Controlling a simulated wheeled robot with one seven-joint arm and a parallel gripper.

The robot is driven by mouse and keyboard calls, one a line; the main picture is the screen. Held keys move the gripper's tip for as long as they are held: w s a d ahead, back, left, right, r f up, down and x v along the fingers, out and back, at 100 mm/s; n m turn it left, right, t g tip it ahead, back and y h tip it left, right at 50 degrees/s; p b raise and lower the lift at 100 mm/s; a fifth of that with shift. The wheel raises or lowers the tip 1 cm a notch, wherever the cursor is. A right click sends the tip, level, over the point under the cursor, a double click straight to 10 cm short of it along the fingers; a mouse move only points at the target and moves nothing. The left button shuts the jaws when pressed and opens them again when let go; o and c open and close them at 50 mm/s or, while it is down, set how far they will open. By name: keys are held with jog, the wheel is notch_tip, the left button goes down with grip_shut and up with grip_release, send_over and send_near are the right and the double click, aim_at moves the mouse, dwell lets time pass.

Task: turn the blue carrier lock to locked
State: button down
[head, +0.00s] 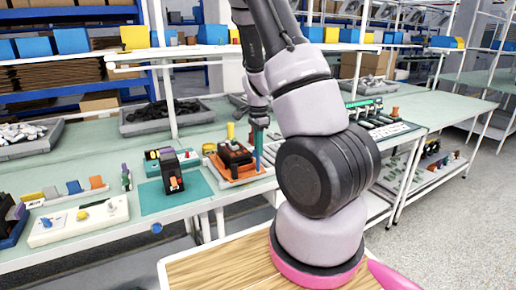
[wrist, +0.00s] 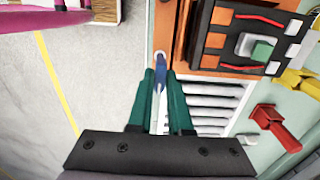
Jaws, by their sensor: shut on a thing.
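The blue carrier lock (wrist: 158,90) shows in the wrist view as a narrow blue piece at the edge of the orange carrier (wrist: 192,62). My gripper (wrist: 160,78) has its green fingers on both sides of the lock and is shut on it. In the head view my gripper (head: 258,152) points down at the right end of the orange carrier (head: 236,181) on the bench. The lock cannot be made out there. A black unit with red wires (wrist: 255,38) sits on the carrier. Any lock markings are too small to read.
A red handle (wrist: 270,122) and a yellow part (wrist: 300,82) lie beside the carrier in the wrist view. In the head view a black breaker (head: 172,172) stands left of the carrier on a teal mat (head: 165,203). A white panel with knobs (head: 75,222) is farther left.

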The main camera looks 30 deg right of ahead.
jog(key=c, duration=0.8)
grip_release()
jog(key=shift+c, duration=0.2)
notch_tip(320, 180, up, 11)
jog(key=shift+f, duration=0.1)
jog(key=s+a+r+n+t+y, duration=0.1)
jog(key=s+a+r+n+t, duration=0.2)
jog(key=s+a+r+n, duration=0.4)
jog(key=s+a+r+n+t+y, duration=0.1)
jog(key=s+a+r+n+t, duration=0.3)
jog(key=s+r, duration=0.8)
notch_tip(320, 180, up, 2)
jog(key=a+n, duration=0.2)
jog(key=a, duration=0.1)
jog(key=shift+s+n, duration=0.3)
jog(key=shift+n, duration=0.1)
